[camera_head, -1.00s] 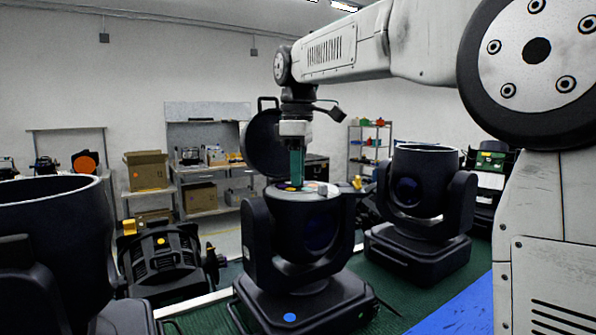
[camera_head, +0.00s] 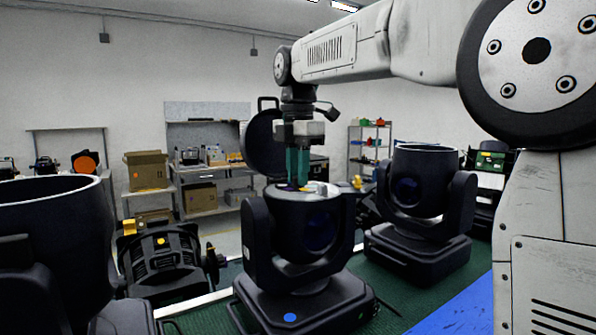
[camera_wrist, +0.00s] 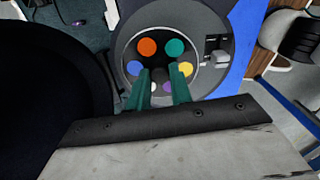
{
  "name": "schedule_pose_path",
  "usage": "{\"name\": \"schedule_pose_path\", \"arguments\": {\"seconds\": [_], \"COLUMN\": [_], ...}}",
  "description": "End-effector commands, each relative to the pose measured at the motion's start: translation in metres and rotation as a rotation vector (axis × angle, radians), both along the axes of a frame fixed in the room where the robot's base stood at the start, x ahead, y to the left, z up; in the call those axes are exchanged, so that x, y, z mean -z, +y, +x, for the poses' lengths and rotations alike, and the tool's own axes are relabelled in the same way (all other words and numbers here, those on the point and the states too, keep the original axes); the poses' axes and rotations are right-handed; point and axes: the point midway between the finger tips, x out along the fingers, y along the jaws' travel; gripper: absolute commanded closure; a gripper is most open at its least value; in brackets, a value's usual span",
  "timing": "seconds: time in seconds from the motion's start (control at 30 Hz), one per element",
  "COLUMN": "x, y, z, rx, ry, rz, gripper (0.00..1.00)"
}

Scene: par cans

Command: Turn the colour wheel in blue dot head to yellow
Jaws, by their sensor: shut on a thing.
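The blue dot head (camera_head: 305,230) stands in the middle of the head view, with a blue dot (camera_head: 290,317) on its base and its round lid (camera_head: 262,150) swung up behind. Its colour wheel (camera_wrist: 161,51) shows in the open top in the wrist view. Orange (camera_wrist: 147,47) and teal (camera_wrist: 175,47) discs are at the far side, yellow (camera_wrist: 186,69) at right, blue (camera_wrist: 134,67) at left, purple and white nearest. My gripper (camera_head: 298,186) points down into the top. Its green fingers (camera_wrist: 160,74) are shut on the wheel's middle; the exact contact is hard to see.
Another dark head (camera_head: 418,200) stands at right and a large dark one (camera_head: 55,230) at left. A yellow-dotted fixture (camera_head: 160,255) lies between. Blue surface (camera_head: 460,310) is clear at front right.

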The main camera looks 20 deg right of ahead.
Motion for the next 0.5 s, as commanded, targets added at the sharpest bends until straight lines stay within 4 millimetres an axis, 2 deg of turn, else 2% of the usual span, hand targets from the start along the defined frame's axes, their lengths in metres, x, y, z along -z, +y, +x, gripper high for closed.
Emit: {"name": "schedule_pose_path", "arguments": {"seconds": [0.2,0.5], "x": [-0.0017,-0.0019], "y": [-0.0001,-0.0001], "z": [0.0006,0.0007], "rx": [-0.093,-0.139], "ry": [-0.006,-0.006], "rz": [0.000,0.000], "gripper": [1.00,1.00]}}
